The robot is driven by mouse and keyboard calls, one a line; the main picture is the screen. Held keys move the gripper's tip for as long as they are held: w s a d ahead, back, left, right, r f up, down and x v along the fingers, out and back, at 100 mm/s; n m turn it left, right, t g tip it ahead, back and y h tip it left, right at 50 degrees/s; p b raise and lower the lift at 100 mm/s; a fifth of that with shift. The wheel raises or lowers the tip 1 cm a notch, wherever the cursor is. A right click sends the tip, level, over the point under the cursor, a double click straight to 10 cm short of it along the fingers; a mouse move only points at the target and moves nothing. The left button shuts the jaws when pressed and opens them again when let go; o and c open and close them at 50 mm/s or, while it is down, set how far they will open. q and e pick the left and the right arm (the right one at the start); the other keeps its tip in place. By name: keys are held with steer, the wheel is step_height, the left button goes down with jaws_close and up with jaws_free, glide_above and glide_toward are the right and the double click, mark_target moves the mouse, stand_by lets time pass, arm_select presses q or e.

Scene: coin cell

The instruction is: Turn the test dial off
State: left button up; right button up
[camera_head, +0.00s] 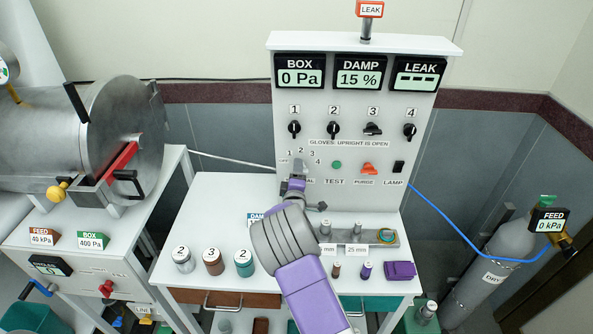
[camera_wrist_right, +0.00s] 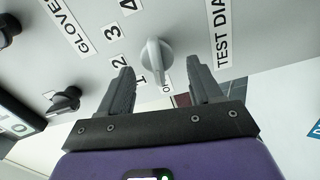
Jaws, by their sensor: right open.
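The test dial, a pale grey knob (camera_wrist_right: 156,58), sits on the white panel between the numbers 1 to 4 and the "TEST DIAL" label (camera_wrist_right: 223,35). Its narrow lower end lies near a partly hidden label starting with "O", beside the 1; I cannot tell its exact setting. My right gripper (camera_wrist_right: 160,64) is open, with one finger on each side of the dial and visible gaps between. In the head view my right gripper (camera_head: 297,184) is at the panel and covers most of the dial. My left gripper is not in view.
Black glove knobs (camera_head: 333,130) sit above the dial; a green test light (camera_head: 337,165), orange purge switch (camera_head: 368,168) and black lamp switch (camera_head: 399,167) sit to its right. Numbered jars (camera_head: 244,263) and a grey tray (camera_head: 375,241) stand on the white table below.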

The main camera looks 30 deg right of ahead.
steer(key=v, duration=0.5)
steer(key=shift+s+a, duration=0.1)
steer(key=shift+s, duration=0.2)
